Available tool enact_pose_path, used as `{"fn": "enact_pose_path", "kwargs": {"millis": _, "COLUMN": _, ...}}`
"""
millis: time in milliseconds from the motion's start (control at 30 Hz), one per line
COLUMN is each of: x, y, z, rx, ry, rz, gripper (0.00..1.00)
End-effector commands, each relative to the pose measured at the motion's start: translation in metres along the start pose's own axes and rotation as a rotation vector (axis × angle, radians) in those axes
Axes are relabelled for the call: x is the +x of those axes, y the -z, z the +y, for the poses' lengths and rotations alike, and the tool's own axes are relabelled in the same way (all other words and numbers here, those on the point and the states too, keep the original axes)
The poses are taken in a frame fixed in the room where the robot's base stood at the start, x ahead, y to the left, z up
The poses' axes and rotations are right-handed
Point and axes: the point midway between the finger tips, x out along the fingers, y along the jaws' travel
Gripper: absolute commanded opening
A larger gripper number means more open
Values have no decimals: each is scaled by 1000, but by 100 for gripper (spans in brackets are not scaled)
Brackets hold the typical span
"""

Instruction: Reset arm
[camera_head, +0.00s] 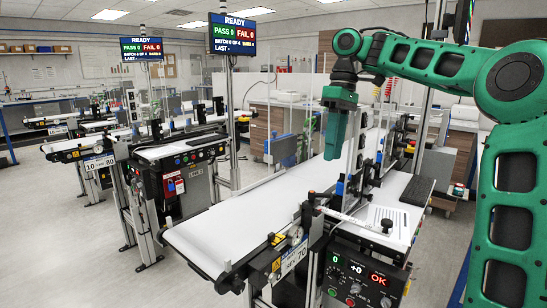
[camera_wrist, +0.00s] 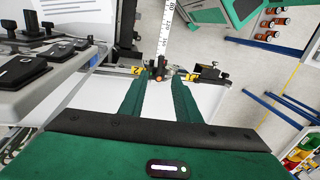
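My green arm reaches in from the right in the head view. My gripper (camera_head: 333,155) hangs pointing down above the white belt of the near conveyor (camera_head: 235,225). In the wrist view, the two green fingers of my gripper (camera_wrist: 158,92) stand apart, with only white surface and conveyor fittings seen between and beyond them. It is open and holds nothing that I can see. The fingertips look clear of the belt, but the exact height cannot be told.
A control panel (camera_head: 360,284) with red and green displays stands at the near conveyor's front right. Posts and sensor brackets line the belt. A status screen (camera_head: 233,34) reads READY, PASS 0, FAIL 0. Another conveyor (camera_head: 180,147) stands left, with open floor between.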

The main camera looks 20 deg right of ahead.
Motion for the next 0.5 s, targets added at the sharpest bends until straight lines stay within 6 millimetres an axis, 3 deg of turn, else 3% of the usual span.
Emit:
{"fn": "enact_pose_path", "kwargs": {"millis": 133, "x": 6, "y": 1, "z": -6, "rx": 18, "ry": 1, "rz": -14, "gripper": 30}}
{"fn": "enact_pose_path", "kwargs": {"millis": 233, "x": 22, "y": 1, "z": -18, "rx": 70, "ry": 5, "rz": -45, "gripper": 30}}
{"fn": "enact_pose_path", "kwargs": {"millis": 367, "x": 57, "y": -9, "z": -40, "rx": 210, "ry": 2, "rz": -94, "gripper": 30}}
{"fn": "enact_pose_path", "kwargs": {"millis": 500, "x": 94, "y": -36, "z": -54, "rx": 397, "ry": -19, "rz": -111, "gripper": 30}}
